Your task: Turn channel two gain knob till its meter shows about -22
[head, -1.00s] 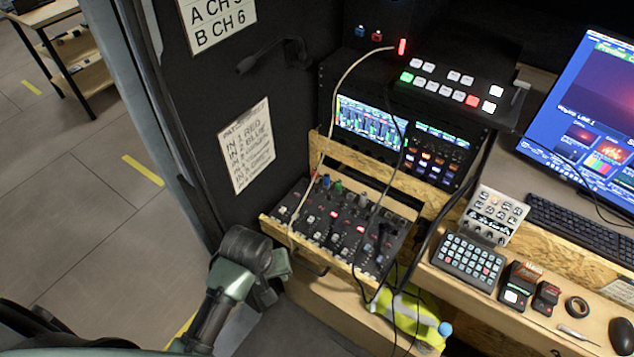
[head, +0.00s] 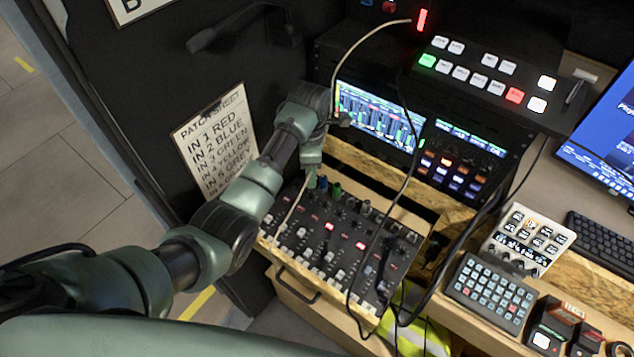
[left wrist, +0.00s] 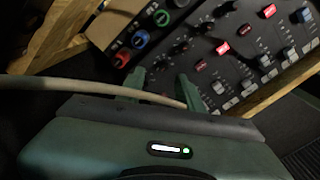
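The mixer (head: 345,245) lies in a wooden drawer, with rows of knobs, lit red buttons and faders. My left gripper (head: 312,180) is over its back left corner. In the left wrist view the fingers of this gripper (left wrist: 160,88) are apart, pointing at the panel, with no knob visibly held. Red, green and blue ringed parts (left wrist: 140,40) lie ahead, beside a row of small dark knobs (left wrist: 180,48). I cannot tell which knob is channel two gain. The meter screen (head: 378,120) shows several bars; its numbers are too small to read. My right gripper is out of view.
A pale cable (left wrist: 60,86) crosses close to the left fingers. A black cable (head: 385,210) hangs over the mixer. A wooden rail (head: 370,170) stands behind it. The patch sheet (head: 215,140) hangs left; a switcher (head: 480,80) and button pad (head: 490,290) are right.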

